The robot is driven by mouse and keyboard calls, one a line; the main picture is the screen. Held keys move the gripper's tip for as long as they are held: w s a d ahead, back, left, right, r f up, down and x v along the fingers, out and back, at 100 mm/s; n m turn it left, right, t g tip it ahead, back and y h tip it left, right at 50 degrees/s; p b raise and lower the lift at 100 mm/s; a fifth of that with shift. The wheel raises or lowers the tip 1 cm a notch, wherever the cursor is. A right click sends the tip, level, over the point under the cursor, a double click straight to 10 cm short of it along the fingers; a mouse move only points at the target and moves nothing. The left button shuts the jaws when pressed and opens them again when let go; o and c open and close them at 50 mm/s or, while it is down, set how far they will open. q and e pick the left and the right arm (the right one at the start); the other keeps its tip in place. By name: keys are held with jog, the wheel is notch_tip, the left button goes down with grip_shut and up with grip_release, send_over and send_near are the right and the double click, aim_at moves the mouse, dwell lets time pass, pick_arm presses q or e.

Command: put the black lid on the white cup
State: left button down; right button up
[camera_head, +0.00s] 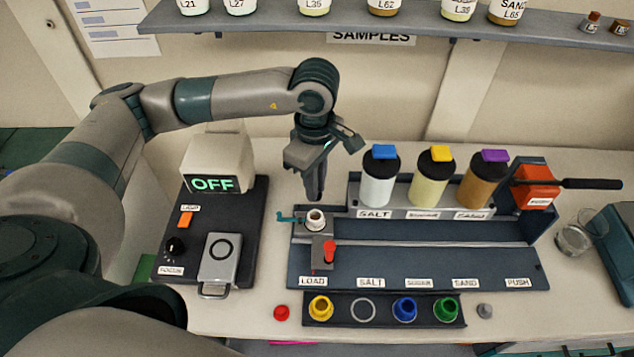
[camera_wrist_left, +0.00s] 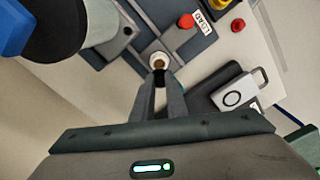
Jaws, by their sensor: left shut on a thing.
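The white cup (camera_head: 316,219) stands upright in a grey holder at the left end of the dark rail station, above the LOAD label. It also shows in the left wrist view (camera_wrist_left: 158,62), just beyond the fingertips, with a brownish inside. My left gripper (camera_head: 315,193) points down above and slightly behind the cup. In the left wrist view its fingers (camera_wrist_left: 160,82) are shut on a small dark piece, the black lid (camera_wrist_left: 160,76), mostly hidden between them. The lid appears apart from the cup. My right gripper is not in view.
A red knob (camera_head: 330,250) stands just in front of the cup holder. Salt, yellow and brown canisters (camera_head: 379,180) stand to the right. A box reading OFF (camera_head: 218,165) is to the left. Coloured rings and caps lie in a front tray (camera_head: 384,322). A sample shelf (camera_head: 400,25) hangs above.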

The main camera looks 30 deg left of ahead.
pick_arm(q)
jog(key=shift+w+f, duration=0.1)
jog(key=shift+f, duration=0.4)
jog(key=shift+f+b, duration=0.7)
jog(key=shift+f, duration=2.2)
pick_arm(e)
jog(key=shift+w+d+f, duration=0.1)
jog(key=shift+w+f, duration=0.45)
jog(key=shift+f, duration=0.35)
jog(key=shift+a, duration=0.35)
pick_arm(q)
jog(key=shift+f+b, duration=0.35)
jog(key=shift+b, duration=0.2)
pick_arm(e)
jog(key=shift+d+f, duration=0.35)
pick_arm(q)
jog(key=shift+f+b, duration=0.25)
jog(key=shift+b, duration=0.05)
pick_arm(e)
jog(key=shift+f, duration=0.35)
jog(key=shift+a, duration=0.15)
